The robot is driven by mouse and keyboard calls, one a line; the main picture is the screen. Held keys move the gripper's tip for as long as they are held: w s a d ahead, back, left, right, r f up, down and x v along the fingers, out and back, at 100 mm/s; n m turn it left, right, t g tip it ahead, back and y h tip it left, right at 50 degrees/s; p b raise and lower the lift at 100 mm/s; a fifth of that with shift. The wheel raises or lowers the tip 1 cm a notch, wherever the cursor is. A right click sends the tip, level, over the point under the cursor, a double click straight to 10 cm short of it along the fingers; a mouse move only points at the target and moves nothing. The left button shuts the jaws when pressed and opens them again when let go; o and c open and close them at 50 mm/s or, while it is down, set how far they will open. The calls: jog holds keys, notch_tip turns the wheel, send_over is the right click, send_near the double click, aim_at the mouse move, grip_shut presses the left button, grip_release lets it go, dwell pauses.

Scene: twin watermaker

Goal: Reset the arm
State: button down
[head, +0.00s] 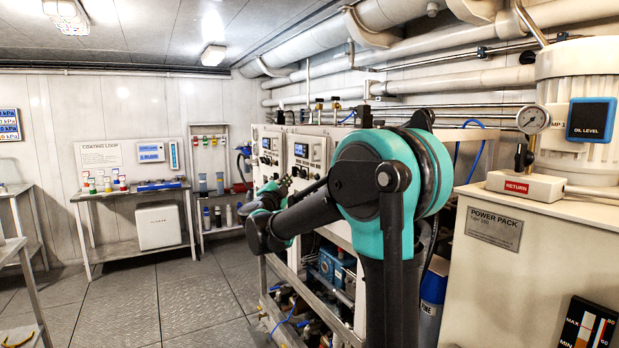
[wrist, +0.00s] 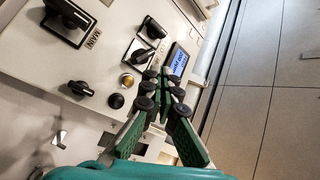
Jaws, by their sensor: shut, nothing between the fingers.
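My gripper (wrist: 163,82) shows in the wrist view with its green, black-padded fingers shut and nothing between them. It is in front of a pale control panel (wrist: 30,45) with black rotary switches (wrist: 80,88), a brass-coloured button (wrist: 128,80) and a small blue display (wrist: 178,60). The fingers overlap part of the panel near the display; I cannot tell whether they touch it. In the head view my teal and black arm reaches away toward the control cabinets (head: 306,152), and its links hide much of the gripper.
A cream power pack (head: 490,275) stands close on the right of my arm. Pumps and pipework (head: 335,268) sit in a frame below the cabinets. A shelf table (head: 135,192) stands at the back wall. The plated floor (head: 190,295) at left centre is clear.

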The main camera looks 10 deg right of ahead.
jog(key=s+a+f+n+g+y, duration=0.3)
jog(key=s+f+n+y, duration=0.45)
jog(key=f, duration=0.35)
jog(key=s+a+f+n+g+y, duration=0.2)
jog(key=s+f+n+y, duration=0.55)
jog(key=f+n, duration=0.2)
jog(key=s+d+f+g+h, duration=0.2)
jog(key=s+d+f+g, duration=0.2)
jog(key=s+f, duration=0.6)
jog(key=s+d+f+g+h, duration=0.3)
jog(key=s+d+f+g, duration=0.2)
jog(key=s+f, duration=0.6)
jog(key=s+d, duration=0.2)
jog(key=s, duration=0.2)
jog(key=shift+s+f, duration=0.15)
jog(key=shift+a, duration=0.1)
